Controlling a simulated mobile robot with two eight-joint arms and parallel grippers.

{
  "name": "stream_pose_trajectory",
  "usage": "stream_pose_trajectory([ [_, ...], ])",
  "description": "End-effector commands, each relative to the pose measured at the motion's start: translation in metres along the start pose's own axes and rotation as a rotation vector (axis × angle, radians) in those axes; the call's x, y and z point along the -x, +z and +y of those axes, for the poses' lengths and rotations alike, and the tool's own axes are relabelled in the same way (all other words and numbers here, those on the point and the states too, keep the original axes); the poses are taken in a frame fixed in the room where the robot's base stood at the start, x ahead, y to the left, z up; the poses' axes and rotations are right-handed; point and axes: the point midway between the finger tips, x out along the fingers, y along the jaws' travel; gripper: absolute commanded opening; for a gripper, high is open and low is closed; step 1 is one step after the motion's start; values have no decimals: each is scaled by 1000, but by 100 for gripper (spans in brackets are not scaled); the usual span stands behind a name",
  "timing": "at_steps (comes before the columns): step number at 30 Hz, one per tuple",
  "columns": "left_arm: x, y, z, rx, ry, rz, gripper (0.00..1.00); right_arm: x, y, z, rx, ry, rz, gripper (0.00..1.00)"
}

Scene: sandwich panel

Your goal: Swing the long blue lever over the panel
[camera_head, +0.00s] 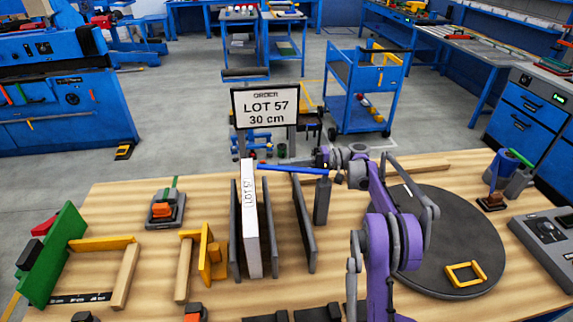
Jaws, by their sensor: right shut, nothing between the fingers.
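The long blue lever (292,169) lies nearly level above the workbench, in the middle of the view. Its left end is just by the top of the white panel (252,220) marked LOT 57, and its right end is at a dark upright post (321,203). The panel stands upright between grey plates (235,230). My right gripper (327,166) is shut with nothing in it, at the lever's right end by the post top. Whether it touches the lever cannot be told. My left gripper is not in view.
A sign (265,106) reading LOT 57, 30 cm stands behind the bench. A dark round turntable (430,225) with a yellow frame (465,273) lies right of my arm. Yellow and wooden brackets (208,255) and a green board (52,255) stand at left.

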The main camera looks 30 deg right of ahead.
Motion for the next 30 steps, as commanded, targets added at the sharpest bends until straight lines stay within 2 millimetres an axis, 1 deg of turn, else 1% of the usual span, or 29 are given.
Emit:
stream_pose_trajectory([
  [5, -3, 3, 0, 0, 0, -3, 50, 30, 0, 2, -1, -1, 6, 0],
  [9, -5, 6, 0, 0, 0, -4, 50, 61, 0, 3, -1, -2, 6, 0],
  [12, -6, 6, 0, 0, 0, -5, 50, 81, -1, 3, -1, -3, 5, 0],
  [16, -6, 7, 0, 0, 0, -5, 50, 101, -1, 3, -1, -5, 3, 0],
  [18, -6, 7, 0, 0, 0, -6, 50, 108, -1, 3, -1, -5, 3, 0],
  [21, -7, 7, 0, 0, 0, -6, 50, 113, 0, 3, -1, -6, 2, 0],
  [30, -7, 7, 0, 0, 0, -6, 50, 115, 0, 3, 0, -6, 1, 0],
])
